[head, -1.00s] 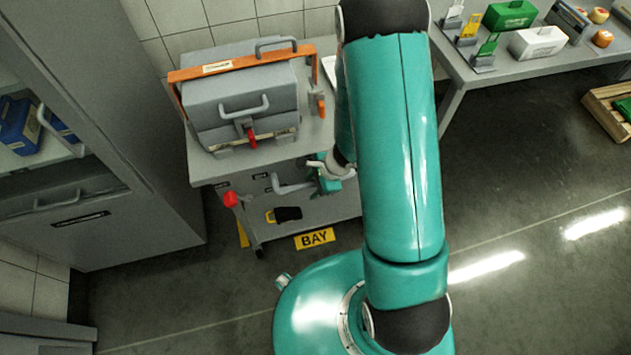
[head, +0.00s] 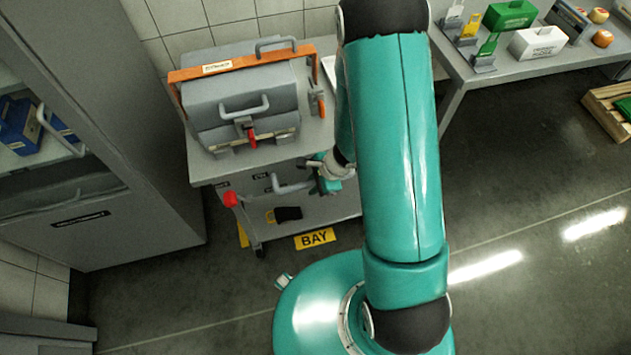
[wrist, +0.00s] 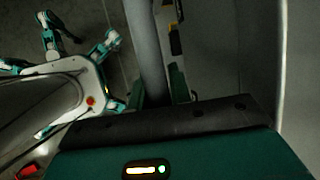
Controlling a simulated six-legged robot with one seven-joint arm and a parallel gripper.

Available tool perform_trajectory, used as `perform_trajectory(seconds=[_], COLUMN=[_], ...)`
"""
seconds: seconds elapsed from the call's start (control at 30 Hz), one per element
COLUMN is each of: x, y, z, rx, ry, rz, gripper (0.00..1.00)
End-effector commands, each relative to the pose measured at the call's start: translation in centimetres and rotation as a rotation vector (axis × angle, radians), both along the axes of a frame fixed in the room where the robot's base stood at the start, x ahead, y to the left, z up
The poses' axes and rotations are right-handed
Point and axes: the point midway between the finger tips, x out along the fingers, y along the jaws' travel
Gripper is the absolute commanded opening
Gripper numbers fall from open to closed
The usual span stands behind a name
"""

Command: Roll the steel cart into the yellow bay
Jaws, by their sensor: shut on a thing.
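The steel cart (head: 205,170) stands left of centre in the head view, below the tiled wall. A grey bar handle (head: 290,187) sticks out from its near side. My gripper (head: 322,178) is shut on this handle, partly hidden by my arm. In the wrist view the grey handle (wrist: 148,50) runs up from between the jaws (wrist: 155,98). A yellow BAY sign (head: 316,238) lies on the floor at the cart's near edge. A yellow floor strip (head: 243,235) shows by the cart's left wheel. The cart hides the rest of the bay.
A grey case (head: 240,100) with an orange bar (head: 232,64) sits on the cart. A red-knobbed lever (head: 231,200) is at its front left corner. A grey cabinet (head: 100,190) stands close on the left, a table (head: 500,72) at upper right.

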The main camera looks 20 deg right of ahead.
Motion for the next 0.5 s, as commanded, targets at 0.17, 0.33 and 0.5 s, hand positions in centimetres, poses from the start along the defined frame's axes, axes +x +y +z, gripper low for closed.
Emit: perform_trajectory(seconds=[0.17, 0.33, 0.5], x=[0.5, 1.4, 2.1], y=[0.0, 0.0, -0.1], z=[0.0, 0.0, 0.0], rx=[0.000, 0.000, -0.001], ry=[-0.002, -0.003, -0.002], rz=[0.000, 0.000, -0.001], gripper=[0.00, 0.00, 0.00])
